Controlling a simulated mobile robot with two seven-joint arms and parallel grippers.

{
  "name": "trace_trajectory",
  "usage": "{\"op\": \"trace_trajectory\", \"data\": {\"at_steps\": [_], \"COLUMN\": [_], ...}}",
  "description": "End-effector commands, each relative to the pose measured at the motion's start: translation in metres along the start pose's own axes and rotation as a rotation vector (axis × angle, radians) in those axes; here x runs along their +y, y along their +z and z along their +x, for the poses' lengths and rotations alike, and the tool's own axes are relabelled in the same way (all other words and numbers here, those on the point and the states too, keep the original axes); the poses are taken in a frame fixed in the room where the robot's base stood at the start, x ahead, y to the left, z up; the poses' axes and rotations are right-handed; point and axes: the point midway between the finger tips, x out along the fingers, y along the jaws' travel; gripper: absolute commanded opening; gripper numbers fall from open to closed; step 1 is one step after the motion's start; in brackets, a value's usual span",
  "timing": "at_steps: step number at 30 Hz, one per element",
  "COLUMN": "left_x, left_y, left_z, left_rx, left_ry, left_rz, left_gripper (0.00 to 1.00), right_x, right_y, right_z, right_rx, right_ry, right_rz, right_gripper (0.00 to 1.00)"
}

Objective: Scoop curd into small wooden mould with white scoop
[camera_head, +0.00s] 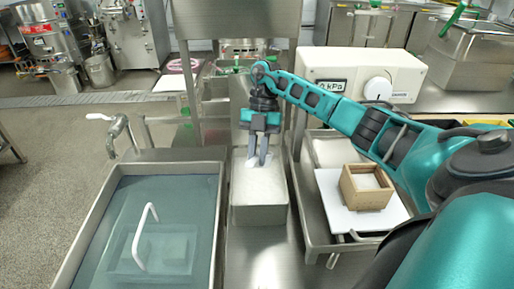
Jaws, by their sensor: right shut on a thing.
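My right gripper (258,158) points down over a steel container (260,215) of white curd (262,185). It is shut on the white scoop (251,161), of which only a small part shows at the fingertips against the curd. I cannot tell how deep the scoop sits. The small wooden mould (367,201) stands upright on a white board (332,196) to the right of the container, with white material visible inside it. My left gripper is not in view.
A liquid-filled steel basin (222,235) with a white handle (143,236) lies left of the container. A steel tray (306,213) holds the white board. A white pressure unit (340,66) stands behind. Bare steel (262,262) is free in front of the container.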

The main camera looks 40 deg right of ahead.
Motion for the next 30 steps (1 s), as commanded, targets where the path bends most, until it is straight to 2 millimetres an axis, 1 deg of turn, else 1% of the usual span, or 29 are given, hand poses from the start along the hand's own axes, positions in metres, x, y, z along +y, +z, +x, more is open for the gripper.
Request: {"op": "trace_trajectory", "data": {"at_steps": [1,3,12,14,23,30], "left_x": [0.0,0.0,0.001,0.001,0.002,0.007], "left_y": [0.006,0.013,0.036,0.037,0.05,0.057], "left_z": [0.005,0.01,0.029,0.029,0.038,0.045], "left_rx": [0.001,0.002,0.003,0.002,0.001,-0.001], "left_ry": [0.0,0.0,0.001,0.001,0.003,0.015], "left_rz": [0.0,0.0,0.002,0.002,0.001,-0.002], "left_gripper": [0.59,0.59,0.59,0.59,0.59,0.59], "right_x": [0.0,0.0,0.0,0.0,0.0,0.0], "right_y": [0.005,0.009,0.024,0.025,0.04,0.052], "right_z": [0.009,0.016,0.042,0.045,0.07,0.091], "right_rx": [0.001,0.0,0.0,0.0,0.001,0.001], "right_ry": [0.0,0.0,0.0,-0.001,-0.001,-0.001], "right_rz": [0.0,0.0,-0.001,0.0,-0.001,0.0], "right_gripper": [0.0,0.0,0.0,0.0,0.0,0.0]}}
